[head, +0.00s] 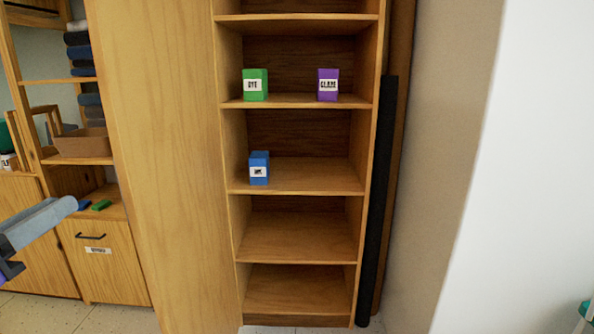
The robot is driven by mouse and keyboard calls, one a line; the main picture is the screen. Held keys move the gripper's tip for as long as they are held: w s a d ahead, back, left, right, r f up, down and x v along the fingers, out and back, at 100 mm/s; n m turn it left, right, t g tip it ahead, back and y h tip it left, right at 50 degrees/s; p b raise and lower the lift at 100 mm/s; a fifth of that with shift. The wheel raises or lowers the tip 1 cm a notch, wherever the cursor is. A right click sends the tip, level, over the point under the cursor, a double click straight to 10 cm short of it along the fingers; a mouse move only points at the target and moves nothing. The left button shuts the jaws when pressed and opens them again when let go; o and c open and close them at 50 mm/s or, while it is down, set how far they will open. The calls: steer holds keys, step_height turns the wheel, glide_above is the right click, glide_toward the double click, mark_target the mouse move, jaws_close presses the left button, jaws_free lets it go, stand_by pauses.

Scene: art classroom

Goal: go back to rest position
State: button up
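A light grey-blue part (32,222) with dark pieces below it reaches in at the left edge in the head view. It looks like part of my arm, but I cannot be sure. My gripper's fingers do not show, so I cannot see whether it is open or holds anything. Nothing of mine touches the tall wooden shelf (300,188) in the middle.
A green box (255,85) and a purple box (328,85) stand on an upper shelf. A blue box (259,168) stands one shelf lower. Two lower shelves are empty. A black roll (381,200) leans at the right. A drawer cabinet (105,262) stands left.

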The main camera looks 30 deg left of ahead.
steer(key=w+d+f+n+g+y, duration=0.2)
steer(key=d+f+n+y, duration=0.1)
steer(key=f, duration=0.6)
steer(key=w+d+f+n+g+y, duration=0.2)
steer(key=f+n+g+y, duration=0.15)
steer(key=f, duration=0.45)
steer(key=w+d+f+t, duration=0.1)
steer(key=d+f, duration=0.5)
steer(key=d, duration=0.5)
steer(key=w+d+f, duration=0.1)
steer(key=d+f, duration=0.4)
steer(key=d, duration=0.6)
steer(key=s+d+f+m+t+h, duration=0.1)
steer(key=s+d+m+h, duration=0.25)
steer(key=d, duration=0.85)
steer(key=s+d+m+t+h, duration=0.2)
steer(key=s+d+m, duration=0.15)
steer(key=d, duration=0.75)
steer(key=s+d+f+m+t+h, duration=0.1)
steer(key=s+d+m+h, duration=0.3)
steer(key=d, duration=0.8)
steer(key=s+d+f+m+g+h, duration=0.1)
steer(key=s+d+f+g+h, duration=0.15)
steer(key=s+d, duration=0.45)
step_height(320, 180, up, 13)
steer(key=p, duration=1.3)
steer(key=shift+s+a+h, duration=0.4)
steer(key=shift+a+h, duration=0.05)
